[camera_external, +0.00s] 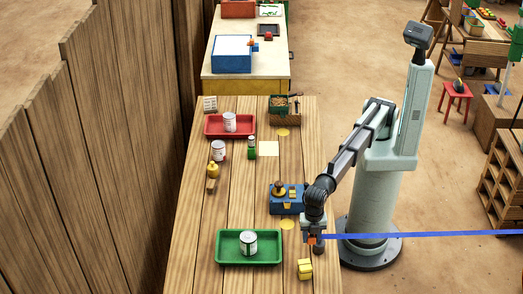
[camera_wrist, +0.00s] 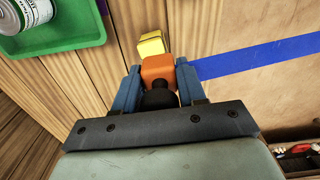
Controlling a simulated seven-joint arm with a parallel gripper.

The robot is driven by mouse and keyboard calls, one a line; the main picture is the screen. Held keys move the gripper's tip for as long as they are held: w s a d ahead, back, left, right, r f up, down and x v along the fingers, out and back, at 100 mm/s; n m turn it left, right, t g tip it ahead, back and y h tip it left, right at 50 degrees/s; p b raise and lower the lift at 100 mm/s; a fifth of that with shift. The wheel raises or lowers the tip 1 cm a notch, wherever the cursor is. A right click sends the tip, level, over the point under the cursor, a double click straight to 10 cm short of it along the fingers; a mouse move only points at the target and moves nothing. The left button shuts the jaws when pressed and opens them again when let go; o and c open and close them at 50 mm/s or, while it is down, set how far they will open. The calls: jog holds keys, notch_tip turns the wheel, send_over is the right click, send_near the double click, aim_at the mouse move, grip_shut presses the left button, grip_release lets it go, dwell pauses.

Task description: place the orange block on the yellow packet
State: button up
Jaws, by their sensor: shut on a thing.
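My gripper (camera_external: 313,236) is shut on the orange block (camera_external: 312,240), over the right edge of the wooden table. In the wrist view the orange block (camera_wrist: 158,69) sits between the blue fingers of my gripper (camera_wrist: 164,82). The yellow packet (camera_external: 304,268) lies on the table near its front right corner, apart from the block. In the wrist view the packet (camera_wrist: 151,43) shows just beyond the block, partly hidden by it. The height of the block above the table is hard to tell.
A green tray (camera_external: 222,252) with a white can (camera_external: 248,242) stands left of the packet. A blue box (camera_external: 284,206) with yellow parts stands behind my gripper. A blue strip (camera_external: 420,235) runs off to the right from beside my gripper. The front middle of the table is bare.

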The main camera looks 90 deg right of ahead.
aim_at(305, 264)
jog(key=shift+m, duration=0.4)
jog(key=shift+w+a+f, duration=0.3)
jog(key=shift+a+f, duration=0.25)
jog(key=shift+f, duration=1)
jog(key=shift+w+a+f, duration=0.3)
jog(key=shift+a+f, duration=0.25)
jog(key=shift+f, duration=0.95)
jog(key=shift+w+a+f, duration=0.3)
jog(key=shift+a+f, duration=0.25)
jog(key=shift+f, duration=1)
jog(key=shift+f, duration=0.1)
jog(key=o, duration=1.1)
notch_tip(305, 264, up, 12)
jog(key=shift+r, duration=0.1)
